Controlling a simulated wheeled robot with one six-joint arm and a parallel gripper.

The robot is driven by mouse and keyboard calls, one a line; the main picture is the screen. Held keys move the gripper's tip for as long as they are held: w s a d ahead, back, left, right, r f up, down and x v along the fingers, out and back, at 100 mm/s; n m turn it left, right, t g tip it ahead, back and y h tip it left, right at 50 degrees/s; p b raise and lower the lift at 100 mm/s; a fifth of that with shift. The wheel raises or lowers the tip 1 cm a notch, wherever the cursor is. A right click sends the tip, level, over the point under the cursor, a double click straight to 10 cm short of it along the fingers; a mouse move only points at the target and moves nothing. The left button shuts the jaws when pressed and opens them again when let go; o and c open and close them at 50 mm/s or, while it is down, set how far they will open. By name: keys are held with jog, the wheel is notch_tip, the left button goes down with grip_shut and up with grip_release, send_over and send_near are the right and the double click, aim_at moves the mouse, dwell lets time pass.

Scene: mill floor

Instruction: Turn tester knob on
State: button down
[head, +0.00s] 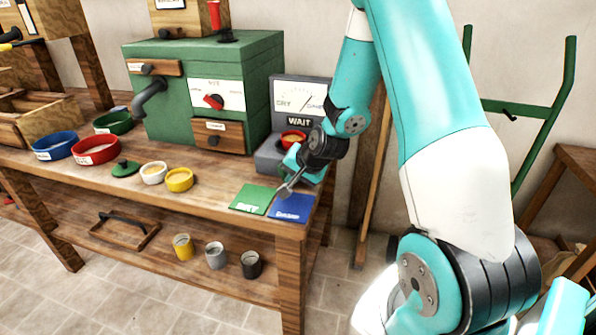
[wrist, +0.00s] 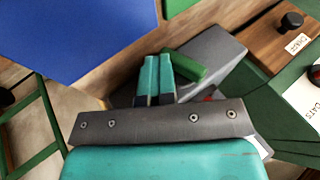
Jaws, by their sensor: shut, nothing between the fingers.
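The tester (head: 302,95) is a grey box at the right end of the bench, with a dial face and a "WAIT" sign. A red bowl of grain (head: 293,136) sits on its lower part. I cannot make out its knob in the head view, where my gripper and wrist cover part of the front. In the wrist view, a green cylinder (wrist: 184,67) lies against the grey box, just right of my fingertips; I cannot tell if it is the knob. My gripper (wrist: 157,60) is shut and empty, close to the tester's front.
A green card (head: 253,198) and a blue card (head: 291,207) lie at the bench's front right. A green mill (head: 170,110) with a red knob (head: 213,101) stands left of the tester. Several bowls, including a yellow one (head: 179,179), stand before it.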

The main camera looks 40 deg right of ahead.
jog(key=shift+a+f, duration=0.2)
jog(key=shift+a, duration=0.05)
dwell(0.4)
jog(key=shift+r, duration=0.1)
jog(key=shift+w+r+p, duration=0.15)
jog(key=shift+r+p, duration=0.6)
jog(key=shift+r, duration=0.05)
jog(key=shift+s+d+r, duration=0.1)
jog(key=shift+s+d, duration=0.05)
jog(key=shift+s, duration=0.1)
jog(key=s, duration=0.1)
jog(key=s+d+r, duration=0.2)
jog(key=s, duration=0.1)
jog(key=shift+d+r+p, duration=0.1)
jog(key=shift+r+p, duration=0.05)
jog(key=shift+p, duration=0.25)
jog(key=s+v, duration=0.1)
jog(key=v, duration=0.7)
jog(key=shift+f, duration=0.35)
